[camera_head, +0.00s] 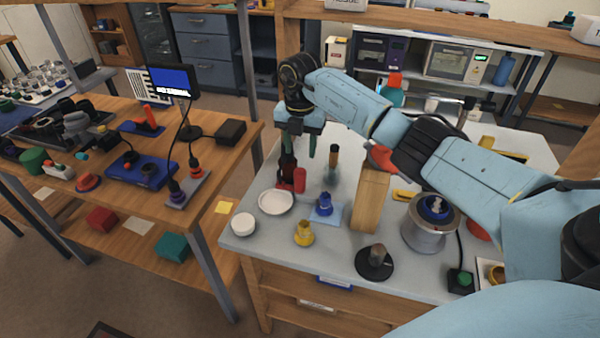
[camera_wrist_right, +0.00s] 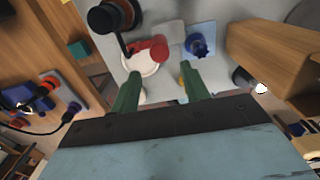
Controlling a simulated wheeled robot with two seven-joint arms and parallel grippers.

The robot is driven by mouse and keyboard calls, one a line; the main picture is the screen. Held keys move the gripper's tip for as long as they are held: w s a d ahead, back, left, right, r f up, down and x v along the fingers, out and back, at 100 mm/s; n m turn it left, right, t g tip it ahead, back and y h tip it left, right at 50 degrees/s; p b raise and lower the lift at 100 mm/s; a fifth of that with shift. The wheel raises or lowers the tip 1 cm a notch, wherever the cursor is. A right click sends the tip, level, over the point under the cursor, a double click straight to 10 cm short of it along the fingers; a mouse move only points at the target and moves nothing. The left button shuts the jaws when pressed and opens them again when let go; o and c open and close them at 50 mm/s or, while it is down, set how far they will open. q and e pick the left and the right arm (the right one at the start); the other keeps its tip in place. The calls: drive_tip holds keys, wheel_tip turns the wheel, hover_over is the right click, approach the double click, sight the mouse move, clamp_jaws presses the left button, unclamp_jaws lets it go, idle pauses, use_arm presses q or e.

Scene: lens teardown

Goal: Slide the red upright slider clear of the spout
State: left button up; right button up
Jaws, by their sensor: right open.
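The red upright slider (camera_head: 300,180) stands on the grey table at the far left, beside a dark upright part (camera_head: 287,168). In the right wrist view the red slider (camera_wrist_right: 155,48) lies beyond the fingertips, partly over a white dish (camera_wrist_right: 142,65). A dark round part with a narrow arm (camera_wrist_right: 112,17) is beside it; I cannot tell for certain that this arm is the spout. My right gripper (camera_head: 299,148) points down above the slider, its green fingers apart. In the wrist view the open fingers (camera_wrist_right: 161,70) have nothing between them. My left gripper is not in view.
A white dish (camera_head: 276,202), a blue knobbed part (camera_head: 325,204) and a yellow part (camera_head: 304,233) stand near the slider. A tall wooden block (camera_head: 370,200) stands to the right. A wooden bench (camera_head: 120,165) is across a gap on the left.

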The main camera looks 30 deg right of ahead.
sight(300, 171)
wheel_tip(300, 171, down, 9)
drive_tip(key=shift+b, duration=0.4)
clamp_jaws()
